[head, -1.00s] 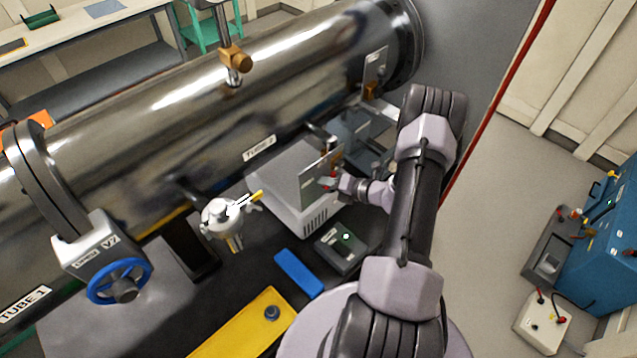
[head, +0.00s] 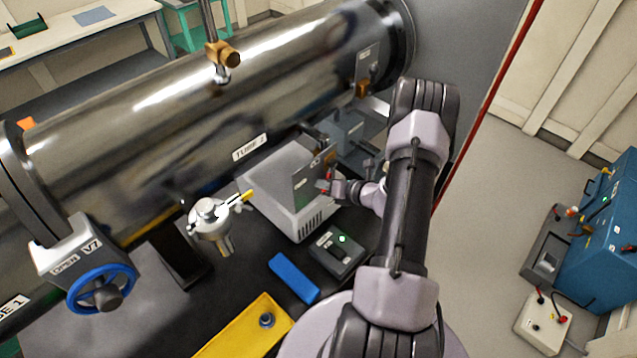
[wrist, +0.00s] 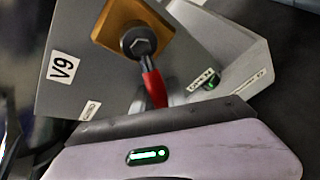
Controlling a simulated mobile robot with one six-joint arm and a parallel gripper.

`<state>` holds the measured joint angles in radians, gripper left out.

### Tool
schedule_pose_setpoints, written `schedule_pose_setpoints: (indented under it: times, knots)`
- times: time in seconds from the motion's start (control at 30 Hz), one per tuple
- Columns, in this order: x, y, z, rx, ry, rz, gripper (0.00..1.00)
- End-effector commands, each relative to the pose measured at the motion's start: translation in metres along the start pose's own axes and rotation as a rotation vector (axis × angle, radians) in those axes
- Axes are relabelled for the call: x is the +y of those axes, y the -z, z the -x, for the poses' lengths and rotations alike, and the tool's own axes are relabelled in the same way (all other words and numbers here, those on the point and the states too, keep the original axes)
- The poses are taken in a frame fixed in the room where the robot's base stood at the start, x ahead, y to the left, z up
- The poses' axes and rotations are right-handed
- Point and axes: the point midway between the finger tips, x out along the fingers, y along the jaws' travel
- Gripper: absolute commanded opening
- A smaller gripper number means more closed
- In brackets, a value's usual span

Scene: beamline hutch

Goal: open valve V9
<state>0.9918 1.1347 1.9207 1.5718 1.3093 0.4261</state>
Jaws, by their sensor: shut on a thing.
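Valve V9 sits on a grey upright panel (wrist: 85,60), with its tag "V9" (wrist: 62,68) on the left in the wrist view. Its brass body (wrist: 118,22) carries a hex nut and a red lever (wrist: 153,85) that points down toward my gripper (wrist: 155,103). A small label (wrist: 203,79) right of the lever seems to read "OPEN".
The big steel tube (head: 180,120) runs behind the panel. A grey-white box (head: 275,180), a small device with a green light (head: 338,252), a blue block (head: 294,278) and a yellow plate (head: 250,325) are close by. Valve V7 with a blue wheel (head: 75,290) is at left.

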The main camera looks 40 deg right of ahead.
Motion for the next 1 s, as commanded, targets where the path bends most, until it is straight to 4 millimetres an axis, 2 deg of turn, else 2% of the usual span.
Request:
schedule_pose_setpoints:
  times: [0.17, 0.2, 0.3, 0.8, 0.87, 1.0]
  knots:
    - [0.000, -0.001, 0.000, -0.001, 0.000, 0.000, 0.00]
    - [0.000, -0.001, 0.000, -0.001, 0.000, 0.000, 0.21]
    - [0.000, -0.001, 0.000, -0.001, 0.000, 0.000, 0.39]
    - [0.001, -0.001, 0.001, 0.002, -0.004, -0.015, 0.39]
    - [0.006, -0.003, 0.003, 0.011, -0.021, -0.057, 0.39]
    - [0.029, -0.008, 0.010, 0.063, -0.123, -0.300, 0.39]
